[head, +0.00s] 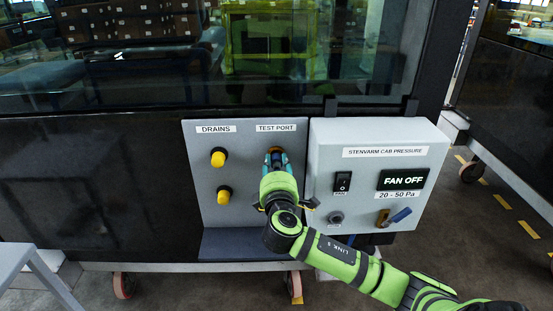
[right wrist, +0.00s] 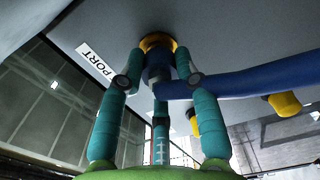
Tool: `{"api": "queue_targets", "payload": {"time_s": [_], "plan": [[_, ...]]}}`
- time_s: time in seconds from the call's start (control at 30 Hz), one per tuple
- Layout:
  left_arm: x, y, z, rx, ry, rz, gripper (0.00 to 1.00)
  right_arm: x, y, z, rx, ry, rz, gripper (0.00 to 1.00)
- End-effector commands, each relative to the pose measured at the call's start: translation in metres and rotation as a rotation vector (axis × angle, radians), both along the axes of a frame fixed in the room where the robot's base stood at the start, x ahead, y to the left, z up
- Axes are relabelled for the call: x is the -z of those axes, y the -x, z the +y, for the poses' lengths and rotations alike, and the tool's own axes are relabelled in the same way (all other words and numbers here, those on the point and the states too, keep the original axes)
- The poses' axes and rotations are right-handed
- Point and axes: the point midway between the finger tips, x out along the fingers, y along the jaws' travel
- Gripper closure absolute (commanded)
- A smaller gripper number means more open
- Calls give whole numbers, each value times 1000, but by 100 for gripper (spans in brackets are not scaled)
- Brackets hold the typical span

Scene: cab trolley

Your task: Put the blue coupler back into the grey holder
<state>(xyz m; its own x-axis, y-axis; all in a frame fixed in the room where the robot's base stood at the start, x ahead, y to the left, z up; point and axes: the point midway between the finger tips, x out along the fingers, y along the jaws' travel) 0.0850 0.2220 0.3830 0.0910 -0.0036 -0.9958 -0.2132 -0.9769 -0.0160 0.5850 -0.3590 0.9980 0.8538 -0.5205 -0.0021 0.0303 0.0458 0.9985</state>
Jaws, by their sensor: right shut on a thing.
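My right gripper (head: 275,160) is at the brass-coloured test port (right wrist: 158,42) on the grey panel. Its teal fingers (right wrist: 157,65) are shut on the dark blue coupler (right wrist: 158,66), which points at the port. Its front end is at the port's ring; I cannot tell whether it is fully seated. A thick blue hose (right wrist: 250,82) runs from the coupler to the right in the right wrist view. A small round grey fitting (head: 336,217), apparently the grey holder, sits low on the control box, with nothing visible in it. My left gripper is not in view.
Two yellow drain knobs (head: 218,158) (head: 224,195) stick out left of the test port. The control box (head: 425,157) to the right carries a black switch (head: 342,182), a FAN OFF display (head: 403,180) and a blue-handled valve (head: 400,215). A dark ledge (head: 230,245) juts out below the panel.

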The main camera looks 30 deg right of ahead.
Motion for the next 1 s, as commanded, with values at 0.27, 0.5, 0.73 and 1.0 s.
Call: {"api": "queue_targets", "payload": {"time_s": [0.27, 0.5, 0.73, 1.0], "plan": [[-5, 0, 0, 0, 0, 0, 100, -1, 10, 6, 1, -1, -1, 100], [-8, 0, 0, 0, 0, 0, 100, -1, 18, 11, 0, -1, -2, 100], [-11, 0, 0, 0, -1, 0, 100, -2, 26, 15, 1, -1, -3, 100], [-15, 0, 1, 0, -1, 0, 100, -2, 35, 21, 0, 0, -1, 100]]}}
